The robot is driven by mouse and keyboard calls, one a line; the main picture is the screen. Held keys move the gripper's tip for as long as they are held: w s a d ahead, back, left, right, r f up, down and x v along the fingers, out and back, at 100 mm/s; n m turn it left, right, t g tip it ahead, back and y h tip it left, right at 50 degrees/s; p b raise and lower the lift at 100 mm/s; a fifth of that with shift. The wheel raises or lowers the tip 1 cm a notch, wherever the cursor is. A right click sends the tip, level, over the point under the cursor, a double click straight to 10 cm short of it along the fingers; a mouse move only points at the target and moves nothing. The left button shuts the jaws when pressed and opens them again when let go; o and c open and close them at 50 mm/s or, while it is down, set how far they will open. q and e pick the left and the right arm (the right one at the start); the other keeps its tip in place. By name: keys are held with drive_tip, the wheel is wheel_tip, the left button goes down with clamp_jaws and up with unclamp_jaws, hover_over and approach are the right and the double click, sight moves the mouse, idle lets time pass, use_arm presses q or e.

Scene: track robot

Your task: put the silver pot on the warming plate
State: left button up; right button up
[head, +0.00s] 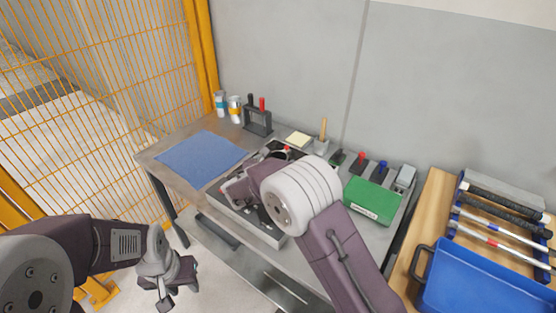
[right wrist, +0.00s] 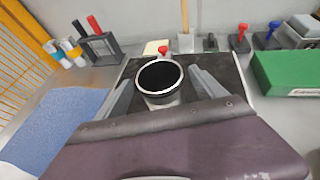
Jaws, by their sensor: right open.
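The silver pot (right wrist: 160,82) shows in the right wrist view, upright with a pale rim and a dark inside. It stands over a dark-topped flat unit with a metal edge (head: 243,228). I cannot tell which part of this unit is the warming plate. My right gripper (right wrist: 162,92) is open, with one finger on each side of the pot and gaps between. In the head view my right wrist hides most of the pot and the unit's middle. My left gripper (head: 176,285) hangs low in front of the bench, away from the pot; its jaw opening is unclear.
A red knob (right wrist: 162,50) is just behind the pot. A blue cloth (head: 202,158) lies left on the grey bench. A green box (head: 372,200), stamps and a brush holder stand right and behind. A blue crate (head: 480,285) sits on the wooden table at right.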

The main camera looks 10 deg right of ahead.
drive_tip(key=v, duration=1)
drive_tip(key=shift+p, duration=0.35)
drive_tip(key=shift+s+a, duration=0.1)
